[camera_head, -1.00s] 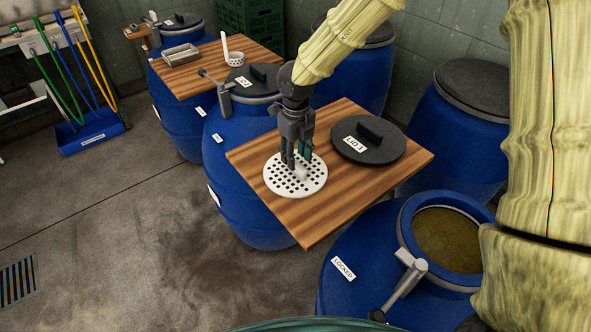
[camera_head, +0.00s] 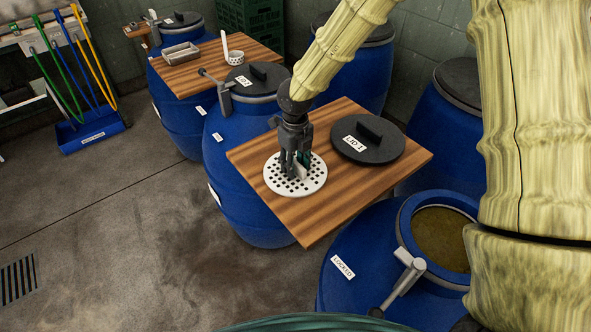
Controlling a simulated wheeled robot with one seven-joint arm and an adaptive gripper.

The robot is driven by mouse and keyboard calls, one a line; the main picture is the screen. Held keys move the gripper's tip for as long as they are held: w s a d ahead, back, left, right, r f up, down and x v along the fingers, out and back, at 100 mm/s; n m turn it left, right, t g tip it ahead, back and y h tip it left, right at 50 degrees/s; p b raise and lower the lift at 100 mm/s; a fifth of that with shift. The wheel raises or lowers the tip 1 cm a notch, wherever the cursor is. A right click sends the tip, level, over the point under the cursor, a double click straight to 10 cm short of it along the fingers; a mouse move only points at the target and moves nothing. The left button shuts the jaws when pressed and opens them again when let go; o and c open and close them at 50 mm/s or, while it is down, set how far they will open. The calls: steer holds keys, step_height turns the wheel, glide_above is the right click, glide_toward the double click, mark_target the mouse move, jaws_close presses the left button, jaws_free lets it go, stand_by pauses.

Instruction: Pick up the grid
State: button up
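The grid is a round white disc with dark holes (camera_head: 312,184), lying flat on a striped wooden board (camera_head: 305,226). A small pale upright piece (camera_head: 301,172) rises from its middle. My gripper (camera_head: 294,172) points down over the middle of the grid, with its fingers low around or beside that upright piece. The fingers cover part of the grid's back half. I cannot tell whether they are closed on the piece or touch the grid.
A black lid marked LID 1 (camera_head: 381,141) lies right of the grid on the same board. An open blue barrel marked LOCKED (camera_head: 349,290) stands in front right. A second board (camera_head: 262,54) at the back holds a metal tray (camera_head: 183,55) and a white ladle (camera_head: 235,57).

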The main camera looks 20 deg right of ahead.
jaws_close()
stand_by(0.3)
